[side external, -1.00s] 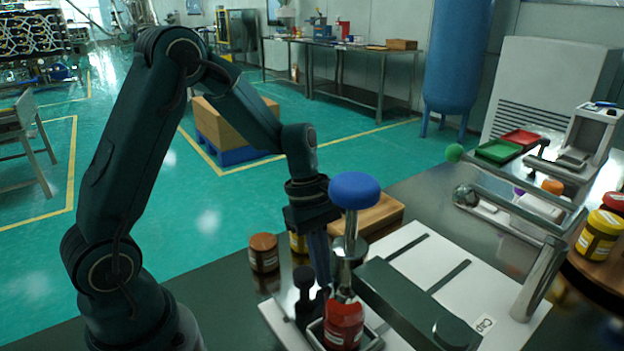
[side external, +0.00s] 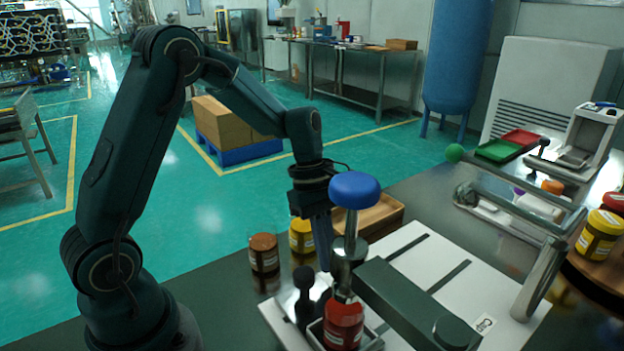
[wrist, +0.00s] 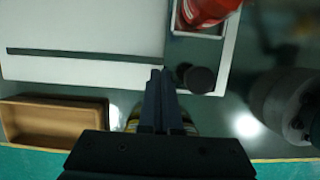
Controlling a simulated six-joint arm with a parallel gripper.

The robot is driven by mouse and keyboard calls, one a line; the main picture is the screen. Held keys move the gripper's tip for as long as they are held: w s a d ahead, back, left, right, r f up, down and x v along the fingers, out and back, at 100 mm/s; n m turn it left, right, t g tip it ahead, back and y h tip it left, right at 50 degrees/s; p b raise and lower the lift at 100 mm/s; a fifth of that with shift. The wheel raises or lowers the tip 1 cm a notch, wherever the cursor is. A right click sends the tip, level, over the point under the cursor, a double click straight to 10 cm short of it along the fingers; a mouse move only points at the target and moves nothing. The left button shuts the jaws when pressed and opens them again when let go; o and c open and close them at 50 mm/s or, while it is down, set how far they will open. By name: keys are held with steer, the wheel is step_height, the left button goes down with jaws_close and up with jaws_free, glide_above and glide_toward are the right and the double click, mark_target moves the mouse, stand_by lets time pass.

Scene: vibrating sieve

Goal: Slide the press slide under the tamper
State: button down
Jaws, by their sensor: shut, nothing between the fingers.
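The press slide is a small grey-rimmed tray (side external: 371,341) with an upright dark knob handle (side external: 304,284). A red jar (side external: 343,322) stands in the tray. The tamper, with a blue knob (side external: 354,189) on top and a metal foot (side external: 348,250), appears directly over the jar in the side view. In the wrist view, the red jar (wrist: 203,10) in the slide tray (wrist: 226,38) is at the top, and the dark handle (wrist: 198,78) is just right of my fingertips. My gripper (side external: 324,262) is shut and empty, above and beside the handle.
A dark green beam (side external: 410,300) crosses the white base plate (side external: 420,245). A brown jar (side external: 264,254) and a yellow jar (side external: 301,236) stand left of my gripper, with a wooden tray (side external: 385,215) behind. Metal rails (side external: 545,275) stand on the right.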

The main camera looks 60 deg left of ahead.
steer(key=v, duration=0.6)
steer(key=shift+a+r, duration=0.15)
steer(key=shift+r, duration=0.25)
steer(key=s+d+r+m+t+y, duration=0.2)
steer(key=s+d+r+m+t, duration=0.1)
steer(key=s+d+r+m, duration=0.25)
steer(key=s+a+f+m+t+y, duration=0.1)
steer(key=s+a+m+t, duration=0.1)
steer(key=s+m, duration=0.5)
steer(key=m, duration=0.5)
steer(key=shift+s+a+f+t, duration=0.3)
steer(key=shift+a, duration=0.1)
